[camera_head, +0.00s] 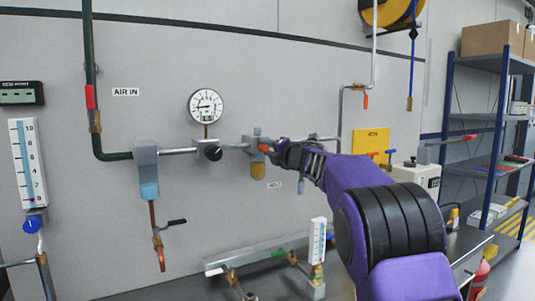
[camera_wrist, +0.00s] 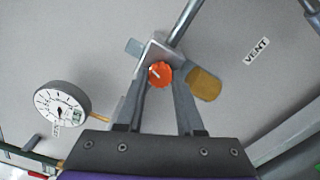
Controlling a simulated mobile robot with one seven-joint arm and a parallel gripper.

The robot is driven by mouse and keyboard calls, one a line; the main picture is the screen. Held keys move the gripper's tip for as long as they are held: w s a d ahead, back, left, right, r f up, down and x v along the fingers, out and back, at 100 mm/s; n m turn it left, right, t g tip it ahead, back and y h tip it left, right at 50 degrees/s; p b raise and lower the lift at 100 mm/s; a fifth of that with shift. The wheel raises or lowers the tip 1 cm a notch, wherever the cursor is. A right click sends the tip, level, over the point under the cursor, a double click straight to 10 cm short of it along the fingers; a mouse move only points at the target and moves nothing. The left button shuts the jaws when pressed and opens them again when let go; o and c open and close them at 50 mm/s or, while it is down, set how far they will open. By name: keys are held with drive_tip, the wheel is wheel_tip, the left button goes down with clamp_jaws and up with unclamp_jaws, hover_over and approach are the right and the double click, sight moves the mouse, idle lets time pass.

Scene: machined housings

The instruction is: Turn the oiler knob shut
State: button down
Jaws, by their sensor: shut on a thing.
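The oiler (camera_head: 257,166) is a grey block with an amber bowl on the wall, right of the round pressure gauge. Its orange-red knob (camera_wrist: 159,74) with a white pointer line shows in the wrist view. The amber bowl (camera_wrist: 205,85) is to the right of the knob there. My gripper (camera_wrist: 161,80) has its two fingers on either side of the knob and is shut on it. In the head view my gripper (camera_head: 270,150) reaches the oiler from the right, and a bit of the orange knob shows at its tips.
The gauge (camera_head: 206,105) and a black regulator knob (camera_head: 212,151) are just left of the oiler. It also has metal pipe (camera_head: 322,138) running right. A yellow plate (camera_head: 370,141) with small levers, a flow meter (camera_head: 317,240) and a blue shelf (camera_head: 490,110) are farther right.

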drive_tip(key=shift+f+n+b, duration=0.1)
drive_tip(key=shift+n+b, duration=0.7)
drive_tip(key=shift+n, duration=1.2)
drive_tip(key=c, duration=0.5)
unclamp_jaws()
drive_tip(key=shift+c, duration=0.2)
drive_tip(key=b+v, duration=0.3)
drive_tip(key=v, duration=1.4)
drive_tip(key=shift+s, duration=0.2)
drive_tip(key=shift+d, duration=0.2)
